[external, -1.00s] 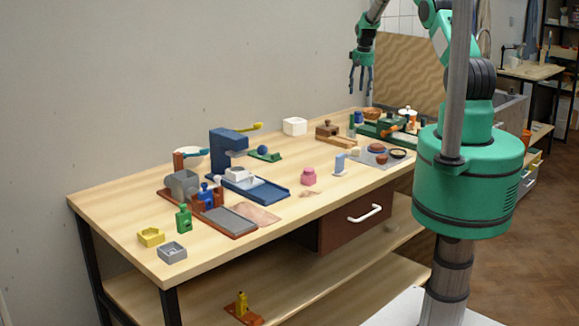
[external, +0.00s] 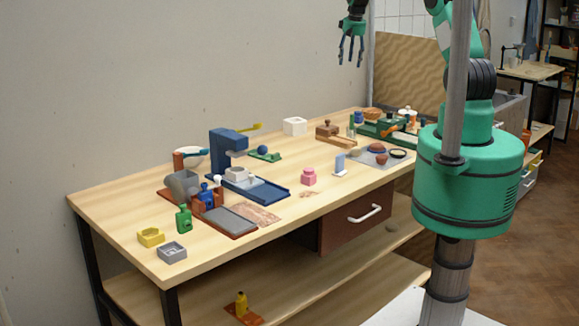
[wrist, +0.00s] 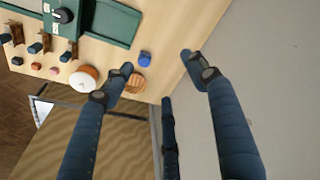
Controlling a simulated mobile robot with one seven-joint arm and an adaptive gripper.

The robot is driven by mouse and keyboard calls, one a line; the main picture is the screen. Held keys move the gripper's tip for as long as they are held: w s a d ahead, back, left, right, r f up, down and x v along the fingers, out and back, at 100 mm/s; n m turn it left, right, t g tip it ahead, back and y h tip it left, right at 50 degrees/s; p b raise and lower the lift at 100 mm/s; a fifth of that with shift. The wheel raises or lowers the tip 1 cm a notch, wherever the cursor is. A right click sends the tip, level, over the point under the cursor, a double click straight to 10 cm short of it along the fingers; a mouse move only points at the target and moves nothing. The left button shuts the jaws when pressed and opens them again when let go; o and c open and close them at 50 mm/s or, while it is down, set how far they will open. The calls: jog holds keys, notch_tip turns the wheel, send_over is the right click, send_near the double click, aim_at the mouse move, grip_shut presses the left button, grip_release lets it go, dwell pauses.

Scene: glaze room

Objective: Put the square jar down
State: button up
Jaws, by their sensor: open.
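My gripper (external: 350,60) is raised high above the far end of the bench, near the wall. In the wrist view my gripper (wrist: 157,66) has its fingers spread wide with nothing between them. A pink squarish jar (external: 309,177) stands upright on the bench top, well away from the gripper. A small blue jar (wrist: 145,58) and an orange-brown striped round piece (wrist: 135,83) stand at the bench's far end, below the fingers. I cannot tell for certain which thing is the square jar.
The wooden bench (external: 120,222) carries a blue press (external: 228,145), a white square block (external: 295,126) and a grey mat (external: 372,158) with round pieces. A white pot with an orange lid (wrist: 84,78) stands near the end. A wavy board (external: 405,70) rises behind.

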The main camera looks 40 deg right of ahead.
jog(key=s+a+r+n+t, duration=0.2)
jog(key=s+a+r, duration=1.6)
jog(key=a+r, duration=0.45)
jog(key=s+a+n, duration=0.1)
jog(key=s+a, duration=0.3)
jog(key=s, duration=0.4)
jog(key=s+a+t, duration=0.1)
jog(key=s+a, duration=0.3)
jog(key=s, duration=0.5)
jog(key=s+a+n, duration=0.1)
jog(key=s+a, duration=0.3)
jog(key=s, duration=0.5)
jog(key=shift+a+f+n+t+y, duration=0.15)
jog(key=shift+a+n+t+y, duration=0.15)
jog(key=shift+a+t+y, duration=0.1)
notch_tip(320, 180, down, 12)
jog(key=b, duration=1.2)
